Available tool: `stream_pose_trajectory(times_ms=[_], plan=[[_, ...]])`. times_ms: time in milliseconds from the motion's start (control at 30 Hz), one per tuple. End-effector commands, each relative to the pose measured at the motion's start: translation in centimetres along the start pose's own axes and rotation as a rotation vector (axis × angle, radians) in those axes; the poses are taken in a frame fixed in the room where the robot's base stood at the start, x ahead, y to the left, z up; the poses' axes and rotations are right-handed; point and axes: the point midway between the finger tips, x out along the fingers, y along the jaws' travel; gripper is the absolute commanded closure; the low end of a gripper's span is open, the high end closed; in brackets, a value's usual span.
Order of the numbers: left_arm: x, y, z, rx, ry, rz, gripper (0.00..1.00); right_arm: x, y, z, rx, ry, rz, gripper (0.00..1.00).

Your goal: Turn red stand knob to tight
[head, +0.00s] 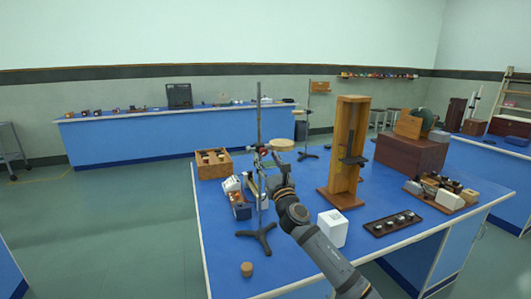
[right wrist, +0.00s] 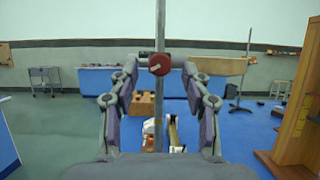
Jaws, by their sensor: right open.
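The lab stand is a thin grey upright rod (head: 259,105) on a dark tripod base (head: 257,236), near the left side of the blue bench. In the right wrist view the red knob (right wrist: 159,64) sits on a dark clamp on the rod (right wrist: 160,25). My right gripper (head: 268,156) is at the rod at clamp height. In the head view the knob is too small and covered to make out clearly. My left gripper is not in view.
The blue bench (head: 218,258) also holds a wooden box (head: 213,163), a tall wooden frame (head: 347,150), a white block (head: 333,229) and a dark strip of small weights (head: 392,223). A cork (head: 246,269) lies near the front.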

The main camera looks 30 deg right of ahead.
Motion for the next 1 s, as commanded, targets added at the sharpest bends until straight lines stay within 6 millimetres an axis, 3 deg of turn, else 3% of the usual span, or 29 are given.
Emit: stream_pose_trajectory(times_ms=[133,400,767,1000], plan=[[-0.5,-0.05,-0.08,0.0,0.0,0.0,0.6,1.29,0.03,0.05,0.002,0.0,0.0,0.52],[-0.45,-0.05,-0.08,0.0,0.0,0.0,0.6,1.42,0.08,-0.1,0.001,0.001,0.002,0.52],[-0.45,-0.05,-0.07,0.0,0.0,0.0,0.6,1.4,0.05,-0.09,0.001,0.001,0.001,0.99],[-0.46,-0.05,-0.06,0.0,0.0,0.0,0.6,1.4,0.08,-0.09,0.013,0.001,-0.004,1.0]])
